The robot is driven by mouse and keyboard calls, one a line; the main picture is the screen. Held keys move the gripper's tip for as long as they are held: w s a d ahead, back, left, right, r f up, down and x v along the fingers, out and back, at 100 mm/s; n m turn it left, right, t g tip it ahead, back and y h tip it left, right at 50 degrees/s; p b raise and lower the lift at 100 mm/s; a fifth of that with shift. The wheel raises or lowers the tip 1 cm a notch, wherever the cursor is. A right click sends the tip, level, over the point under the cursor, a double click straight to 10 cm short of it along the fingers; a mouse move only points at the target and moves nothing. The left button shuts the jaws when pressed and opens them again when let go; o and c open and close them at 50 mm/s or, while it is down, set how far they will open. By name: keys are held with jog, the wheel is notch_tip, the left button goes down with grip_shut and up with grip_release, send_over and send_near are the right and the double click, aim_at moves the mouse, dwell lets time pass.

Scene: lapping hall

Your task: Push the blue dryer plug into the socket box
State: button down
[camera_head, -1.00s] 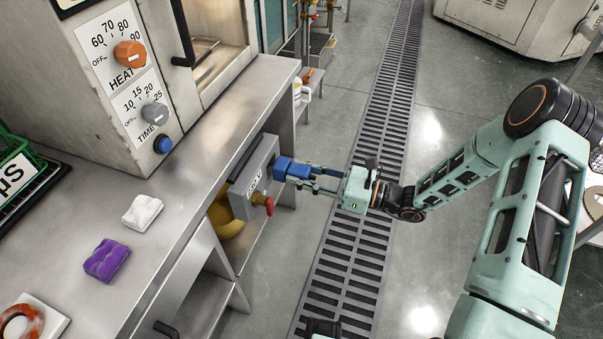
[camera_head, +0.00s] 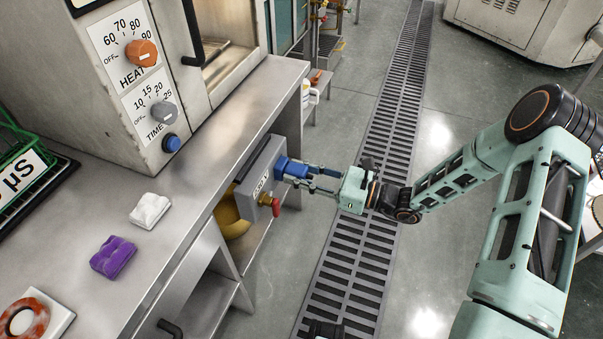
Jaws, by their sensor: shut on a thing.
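The blue dryer plug (camera_head: 293,169) is at the face of the grey socket box (camera_head: 258,180), which is mounted at the end of the steel counter. The plug's front end meets the box with no gap that I can see; how deep it sits cannot be told from here. My gripper (camera_head: 307,176) is shut on the plug's rear part, reaching in from the right. The box has a labelled plate and a red handle (camera_head: 276,206) on its lower right. A yellow thing (camera_head: 230,222) shows partly behind the box.
The dryer (camera_head: 130,80) with HEAT and TIME knobs stands on the steel counter (camera_head: 160,255). A white block (camera_head: 150,210) and a purple block (camera_head: 113,257) lie on it.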

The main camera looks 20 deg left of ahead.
jog(key=shift+a, duration=0.8)
jog(key=c, duration=1.4)
grip_release()
jog(key=d, duration=1.2)
jog(key=shift+s, duration=0.4)
